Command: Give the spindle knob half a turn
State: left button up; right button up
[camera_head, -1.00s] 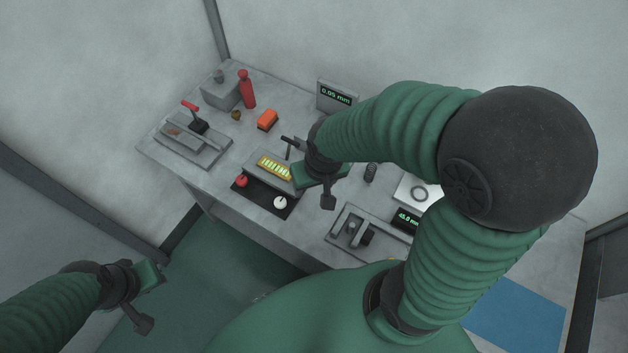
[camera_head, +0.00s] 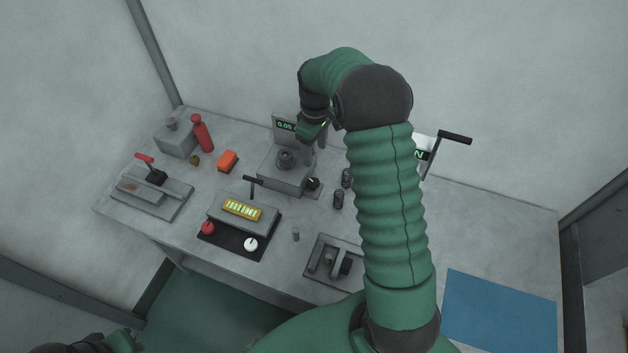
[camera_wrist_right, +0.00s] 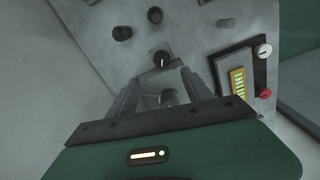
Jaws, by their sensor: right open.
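A dark knob with a white mark (camera_head: 313,184), which I take to be the spindle knob, sits at the right front of a grey block (camera_head: 272,178). A round grey piece (camera_head: 286,158) stands on top of the block. My right gripper (camera_head: 316,140) hangs above the back of this block, pointing down. In the right wrist view its open fingers (camera_wrist_right: 163,76) frame the round grey piece (camera_wrist_right: 168,97); the dark knob (camera_wrist_right: 161,59) shows just beyond the fingertips. I cannot tell of any contact. My left gripper (camera_head: 108,343) is cut off at the lower left edge.
A display (camera_head: 285,127) stands behind the block, partly hidden by my right arm. A T-handle (camera_head: 253,184) rises by a yellow-lit panel (camera_head: 242,209) with red and white knobs. Dark coils (camera_head: 338,198) stand right of the block. A slotted fixture (camera_head: 332,262) is at the front.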

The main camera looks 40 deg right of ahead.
aim_at(313, 182)
notch_tip(313, 182, down, 15)
jog(key=shift+w+a+r+p, duration=0.1)
jog(key=shift+p, duration=0.55)
jog(key=shift+a, duration=0.15)
jog(key=shift+a, duration=0.15)
jog(key=c, duration=0.4)
grip_shut()
jog(key=n, duration=0.4)
jog(key=shift+n, duration=0.4)
